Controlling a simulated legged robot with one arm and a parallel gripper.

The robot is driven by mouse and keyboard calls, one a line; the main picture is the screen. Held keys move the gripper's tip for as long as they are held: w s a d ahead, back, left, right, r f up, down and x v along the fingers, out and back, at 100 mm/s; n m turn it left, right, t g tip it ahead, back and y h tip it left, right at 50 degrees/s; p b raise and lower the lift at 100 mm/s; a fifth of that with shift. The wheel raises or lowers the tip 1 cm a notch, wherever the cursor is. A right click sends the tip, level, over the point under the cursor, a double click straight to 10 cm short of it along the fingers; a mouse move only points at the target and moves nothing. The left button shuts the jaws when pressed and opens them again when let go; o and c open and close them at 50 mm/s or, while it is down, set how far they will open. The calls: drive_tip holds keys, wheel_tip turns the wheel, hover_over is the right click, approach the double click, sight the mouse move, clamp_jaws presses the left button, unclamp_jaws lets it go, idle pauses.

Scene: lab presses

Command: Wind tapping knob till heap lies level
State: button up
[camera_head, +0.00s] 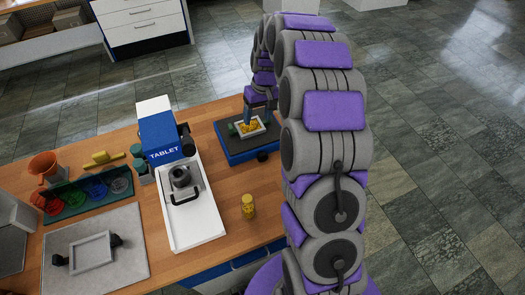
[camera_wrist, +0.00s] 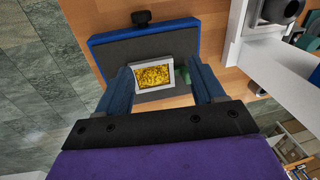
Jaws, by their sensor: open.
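The tapping device is a blue-edged block with a dark grey top (camera_head: 223,137), right of the tablet press; it also shows in the wrist view (camera_wrist: 112,62). A black knob (camera_head: 262,157) sticks out of its near side and shows at the top of the wrist view (camera_wrist: 141,18). A pale square frame (camera_wrist: 139,89) on the block holds a yellow granular heap (camera_wrist: 154,76); I cannot tell how level it is. My gripper (camera_wrist: 159,66) is open and points down over the block, its blue fingers on either side of the frame, away from the knob.
The white-and-blue tablet press (camera_head: 205,218) stands left of the device. A small yellow jar (camera_head: 248,207) stands on the wooden bench in front. A green object (camera_head: 232,129) sits beside the frame. Coloured dishes and a grey plate (camera_head: 130,270) lie farther left.

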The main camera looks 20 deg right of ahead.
sight(263, 154)
drive_tip(key=shift+m+h, duration=0.3)
drive_tip(key=shift+h, duration=0.6)
drive_tip(key=s+f, duration=0.1)
drive_tip(key=f, duration=0.5)
drive_tip(key=f+b, duration=0.1)
drive_tip(key=f, duration=0.5)
drive_tip(key=s+f, duration=0.1)
drive_tip(key=f, duration=0.6)
drive_tip(key=shift+s+d+f, duration=0.1)
drive_tip(key=shift+s+d, duration=0.2)
drive_tip(key=c, duration=1)
drive_tip(key=shift+y, duration=0.8)
